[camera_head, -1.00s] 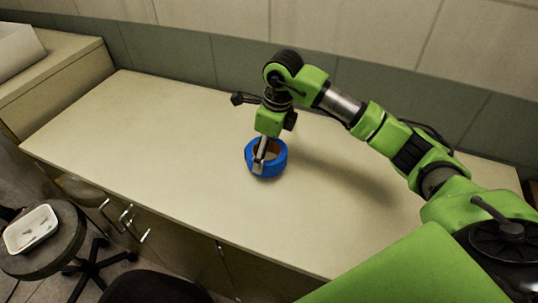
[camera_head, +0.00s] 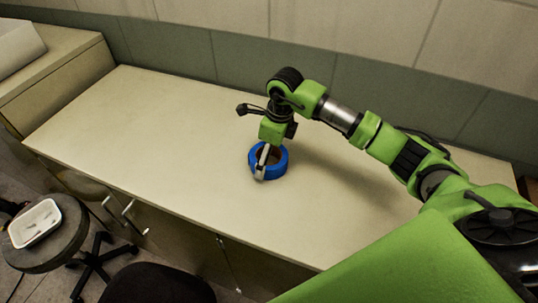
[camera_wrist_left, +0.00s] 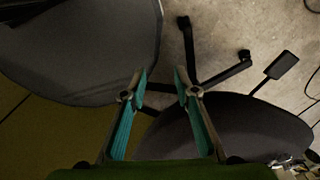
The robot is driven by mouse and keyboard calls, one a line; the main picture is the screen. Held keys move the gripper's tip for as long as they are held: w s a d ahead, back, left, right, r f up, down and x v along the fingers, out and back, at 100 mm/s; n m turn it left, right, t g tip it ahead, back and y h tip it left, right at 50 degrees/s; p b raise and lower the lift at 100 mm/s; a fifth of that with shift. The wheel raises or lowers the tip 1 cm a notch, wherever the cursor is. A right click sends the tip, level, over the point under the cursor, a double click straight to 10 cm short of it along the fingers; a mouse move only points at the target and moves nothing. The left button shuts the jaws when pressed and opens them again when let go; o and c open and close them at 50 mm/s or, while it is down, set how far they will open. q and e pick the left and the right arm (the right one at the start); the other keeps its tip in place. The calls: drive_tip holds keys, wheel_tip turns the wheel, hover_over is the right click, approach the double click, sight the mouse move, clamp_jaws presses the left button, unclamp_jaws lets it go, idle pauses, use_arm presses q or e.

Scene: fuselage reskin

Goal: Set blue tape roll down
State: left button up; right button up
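The blue tape roll (camera_head: 279,170) lies flat, hole upward, at the middle of the pale worktop (camera_head: 170,140). It looks to be at the surface, though I cannot tell whether it fully rests on it. My right gripper (camera_head: 262,168) points down at the near-left wall of the roll, with a finger in front of that wall. It appears shut on the wall; the finger inside the ring is mostly hidden. My left gripper (camera_wrist_left: 160,85) shows only in the left wrist view. It is open and empty, its teal-padded fingers apart above the floor and seats.
A round stool (camera_head: 50,250) with a white tray (camera_head: 35,223) stands at the lower left. A dark seat (camera_head: 155,285) is before the cabinet. A wall runs behind the worktop. The worktop is clear around the roll.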

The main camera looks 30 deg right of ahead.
drive_tip(key=shift+r, duration=0.4)
wheel_tip(320, 180, up, 11)
drive_tip(key=s+d+b, duration=0.1)
drive_tip(key=b, duration=0.2)
drive_tip(key=shift+s+r, duration=0.15)
drive_tip(key=shift+r, duration=0.05)
drive_tip(key=shift+d+r, duration=0.1)
